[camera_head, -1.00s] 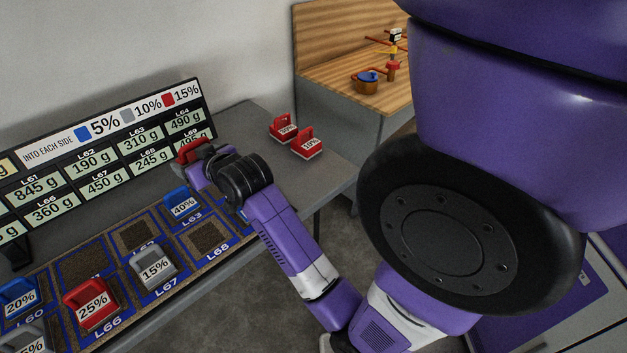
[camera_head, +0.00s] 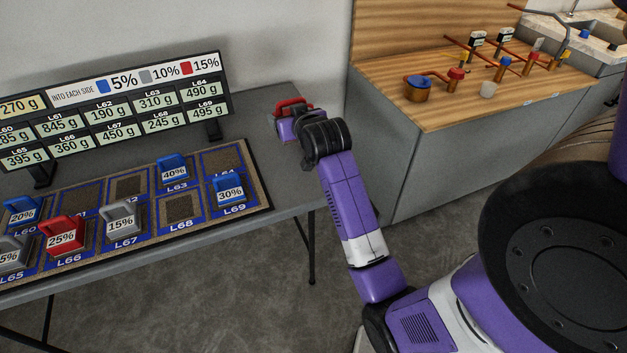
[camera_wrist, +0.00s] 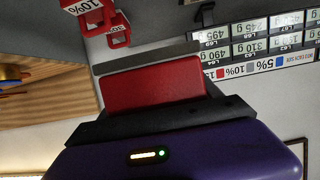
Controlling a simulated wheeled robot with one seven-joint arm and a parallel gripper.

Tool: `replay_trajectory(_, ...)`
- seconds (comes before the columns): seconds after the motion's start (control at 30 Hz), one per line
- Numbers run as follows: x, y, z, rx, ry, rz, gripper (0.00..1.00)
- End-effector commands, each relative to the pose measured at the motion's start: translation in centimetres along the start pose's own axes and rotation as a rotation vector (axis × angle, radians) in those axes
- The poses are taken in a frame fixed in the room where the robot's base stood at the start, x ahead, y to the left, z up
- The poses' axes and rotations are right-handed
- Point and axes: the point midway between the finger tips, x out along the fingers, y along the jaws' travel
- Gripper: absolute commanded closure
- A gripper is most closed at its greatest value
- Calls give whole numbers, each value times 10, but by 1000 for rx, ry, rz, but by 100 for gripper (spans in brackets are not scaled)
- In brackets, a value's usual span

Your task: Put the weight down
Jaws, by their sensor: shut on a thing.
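My gripper (camera_head: 294,108) is over the right end of the grey table, shut on a red weight (camera_head: 290,102). In the wrist view the weight's red part (camera_wrist: 155,88) fills the space between my jaws. Its label and underside are hidden, so I cannot tell whether it touches the table. Two other red weights show beyond the jaws in the wrist view, one marked 10% (camera_wrist: 80,8) and one marked 30% (camera_wrist: 118,36). In the head view my gripper and wrist hide them.
A marked mat (camera_head: 258,180) on the grey table (camera_head: 245,120) carries several blue, grey and red weights in labelled cells; some cells are empty. A display board (camera_head: 140,92) stands behind it. A wooden-topped counter (camera_head: 400,115) with pipes and pots stands right of the table.

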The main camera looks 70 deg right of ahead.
Motion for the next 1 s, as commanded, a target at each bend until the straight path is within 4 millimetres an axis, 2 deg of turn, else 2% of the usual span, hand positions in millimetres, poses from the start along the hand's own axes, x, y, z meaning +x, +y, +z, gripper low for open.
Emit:
replay_trajectory(0.17, 10, 1, 26, 4, -5, 3, 100)
replay_trajectory(0.63, 51, 0, 124, 4, -4, 2, 100)
replay_trajectory(0.8, 59, 0, 143, 5, 0, 2, 100)
replay_trajectory(1.0, 64, 0, 157, 5, -1, 2, 100)
